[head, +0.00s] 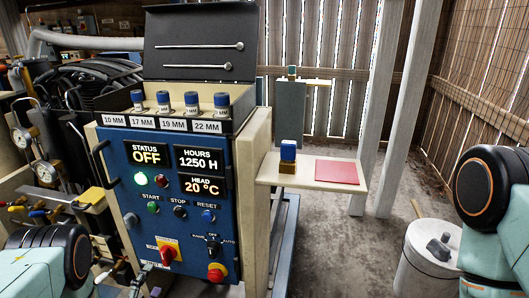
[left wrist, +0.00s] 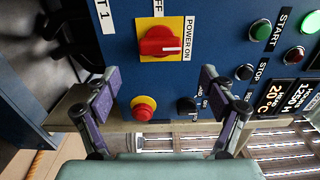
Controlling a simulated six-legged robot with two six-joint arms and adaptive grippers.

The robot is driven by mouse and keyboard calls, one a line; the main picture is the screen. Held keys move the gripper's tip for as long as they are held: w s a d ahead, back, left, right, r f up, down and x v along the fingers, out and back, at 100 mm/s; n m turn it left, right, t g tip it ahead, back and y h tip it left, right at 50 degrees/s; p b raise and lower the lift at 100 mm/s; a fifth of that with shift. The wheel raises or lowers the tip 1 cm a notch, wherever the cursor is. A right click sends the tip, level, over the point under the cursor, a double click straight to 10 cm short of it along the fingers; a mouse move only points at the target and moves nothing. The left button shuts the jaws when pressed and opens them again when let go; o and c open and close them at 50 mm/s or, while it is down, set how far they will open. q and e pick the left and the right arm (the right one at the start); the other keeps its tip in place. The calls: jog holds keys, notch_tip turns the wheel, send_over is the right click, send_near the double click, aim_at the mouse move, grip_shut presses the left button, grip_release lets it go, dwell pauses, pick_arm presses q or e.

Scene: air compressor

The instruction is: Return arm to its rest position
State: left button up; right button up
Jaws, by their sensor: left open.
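My left gripper (head: 128,280) is low at the left of the blue control panel (head: 140,215) in the head view, partly cut off by the lower edge. In the left wrist view its two fingers (left wrist: 155,92) are spread apart with nothing between them. The red power switch (left wrist: 160,42) on its yellow plate and the red push button (left wrist: 143,108) show beyond the fingers. I cannot tell whether a fingertip touches the panel. My left arm (head: 50,262) comes in at the lower left. My right arm (head: 487,190) shows at the right edge; its gripper is out of view.
The panel displays (head: 150,154) read OFF, 1250 H and 20 °C. Several blue-topped sockets (head: 191,102) stand in a tray above it. Hoses and gauges (head: 45,172) crowd the left. A shelf (head: 268,172) holds a red pad (head: 337,171). A white drum (head: 425,265) stands at right.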

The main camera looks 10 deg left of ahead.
aim_at(165, 260)
pick_arm(q)
jog(key=w, duration=0.6)
jog(key=shift+w+d, duration=0.2)
jog(key=shift+d, duration=0.05)
jog(key=shift+s, duration=0.1)
